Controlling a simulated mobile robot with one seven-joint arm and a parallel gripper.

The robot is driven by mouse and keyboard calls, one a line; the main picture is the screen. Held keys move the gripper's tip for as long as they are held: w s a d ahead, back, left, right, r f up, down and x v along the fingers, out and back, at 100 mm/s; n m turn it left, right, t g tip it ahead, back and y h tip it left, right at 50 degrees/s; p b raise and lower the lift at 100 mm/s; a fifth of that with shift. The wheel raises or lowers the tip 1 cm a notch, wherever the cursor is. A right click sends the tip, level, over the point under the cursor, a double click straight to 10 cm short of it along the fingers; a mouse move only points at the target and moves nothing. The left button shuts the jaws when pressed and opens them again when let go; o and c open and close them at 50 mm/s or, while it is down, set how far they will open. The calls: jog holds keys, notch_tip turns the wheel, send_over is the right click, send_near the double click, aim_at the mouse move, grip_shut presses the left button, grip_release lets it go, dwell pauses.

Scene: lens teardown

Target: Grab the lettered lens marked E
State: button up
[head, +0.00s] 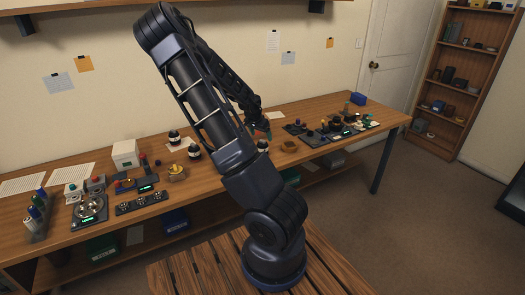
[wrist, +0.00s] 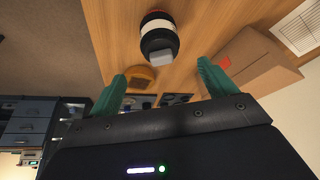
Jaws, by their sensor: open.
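In the wrist view a black lens (wrist: 158,24) with white and red bands and a small grey block at its near end lies ahead of my gripper (wrist: 162,72). The green fingers are spread apart with nothing between them, and the lens is beyond their tips. In the head view my gripper (head: 264,131) is over the back of the bench, partly hidden by my arm. Dark banded lenses stand on the bench at left (head: 174,137), middle (head: 194,152) and beside my arm (head: 262,145). I cannot read any letter, so I cannot tell which is E.
In the wrist view a brown box (wrist: 252,60) is close to the right finger, and a yellow-orange round thing (wrist: 140,77) lies near the left finger.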

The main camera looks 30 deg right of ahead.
aim_at(262, 140)
jog(key=shift+a+x, duration=0.15)
jog(key=shift+x, duration=1.9)
jog(key=shift+a+x, duration=0.15)
jog(key=shift+x, duration=1.85)
jog(key=shift+f, duration=0.15)
jog(key=shift+c, duration=0.4)
jog(key=c, duration=1.4)
jog(key=shift+o, duration=0.2)
